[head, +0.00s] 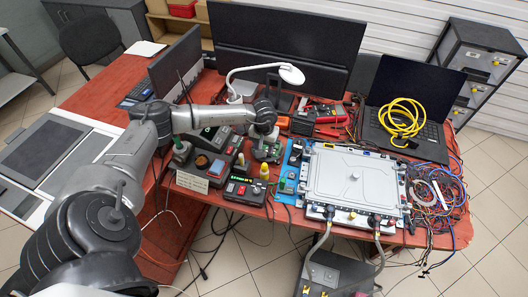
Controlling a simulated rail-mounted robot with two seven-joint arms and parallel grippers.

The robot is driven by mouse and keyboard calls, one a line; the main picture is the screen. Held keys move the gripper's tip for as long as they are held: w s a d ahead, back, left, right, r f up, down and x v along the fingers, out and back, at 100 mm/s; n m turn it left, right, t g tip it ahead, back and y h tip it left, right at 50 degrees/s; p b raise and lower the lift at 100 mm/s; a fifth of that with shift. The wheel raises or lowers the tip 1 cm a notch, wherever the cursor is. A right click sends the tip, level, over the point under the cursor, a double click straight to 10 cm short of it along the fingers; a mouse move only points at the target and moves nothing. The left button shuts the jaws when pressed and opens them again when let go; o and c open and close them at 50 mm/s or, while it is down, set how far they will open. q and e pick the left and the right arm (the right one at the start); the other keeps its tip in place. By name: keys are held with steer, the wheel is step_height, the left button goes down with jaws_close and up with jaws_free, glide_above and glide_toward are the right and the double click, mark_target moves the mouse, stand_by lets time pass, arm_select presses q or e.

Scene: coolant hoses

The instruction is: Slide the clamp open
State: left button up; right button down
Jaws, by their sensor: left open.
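A silver flat-topped unit (352,182) lies on the right part of the red bench. Two grey hoses run from its front edge down to a dark box on the floor: a left hose (318,243) and a right hose (379,246). Dark fittings sit where they meet the unit. I cannot make out a clamp on them at this size. My left gripper (266,152) is at the end of the arm reaching across the bench, pointing down, left of the unit and apart from the hoses. Its fingers are open, small and partly lost against the instruments. My right gripper is not in view.
The dark box (338,275) stands on the tiled floor. Instruments with knobs (206,168) crowd the bench left of the unit. A laptop with a yellow cable coil (401,118) stands behind it. Loose wires (437,190) lie to its right. A white lamp (291,74) rises behind.

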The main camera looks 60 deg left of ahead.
arm_select(q)
steer(key=shift+f, duration=1.7)
steer(key=shift+c, duration=0.4)
jaws_close()
